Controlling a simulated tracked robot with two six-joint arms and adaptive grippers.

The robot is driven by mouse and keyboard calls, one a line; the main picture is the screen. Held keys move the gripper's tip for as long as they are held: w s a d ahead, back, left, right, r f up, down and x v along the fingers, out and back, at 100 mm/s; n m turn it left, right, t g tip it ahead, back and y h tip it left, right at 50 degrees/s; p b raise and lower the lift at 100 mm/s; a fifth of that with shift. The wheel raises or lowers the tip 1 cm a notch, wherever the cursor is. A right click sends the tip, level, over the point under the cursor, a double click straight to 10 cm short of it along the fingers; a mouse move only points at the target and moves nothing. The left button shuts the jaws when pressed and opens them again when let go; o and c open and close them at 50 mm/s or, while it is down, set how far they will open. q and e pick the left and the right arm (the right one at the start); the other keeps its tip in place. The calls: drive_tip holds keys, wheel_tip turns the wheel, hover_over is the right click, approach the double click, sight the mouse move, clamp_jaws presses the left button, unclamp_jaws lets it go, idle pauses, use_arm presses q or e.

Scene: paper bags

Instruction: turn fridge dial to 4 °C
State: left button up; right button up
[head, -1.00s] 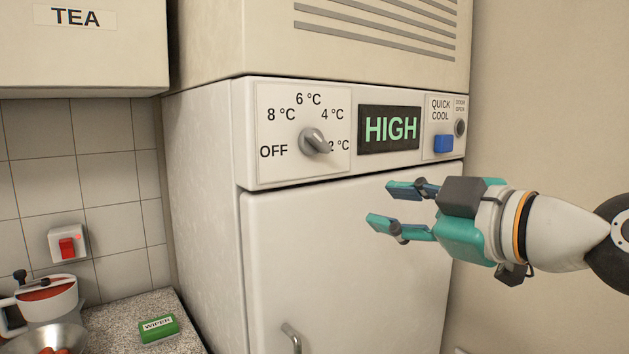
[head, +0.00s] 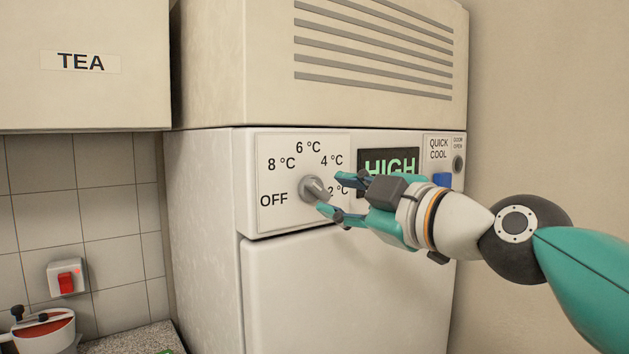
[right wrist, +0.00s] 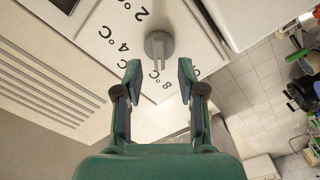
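The grey fridge dial (head: 311,188) sits on a white panel with OFF, 8 °C, 6 °C, 4 °C (head: 332,160) and 2 °C marks around it. In the right wrist view the dial (right wrist: 159,46) lies just ahead of the gap between the open fingers (right wrist: 159,72), with nothing held. My left gripper is not in view.
The display (head: 390,162) reads HIGH and is partly hidden by my right gripper. A blue quick cool button (head: 442,181) is right of it. The fridge door (head: 320,290) is shut below. A red wall switch (head: 66,282) and a pot (head: 45,330) are at left.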

sight(322, 192)
drive_tip(key=shift+p+x, duration=0.4)
drive_tip(key=shift+x, duration=1.3)
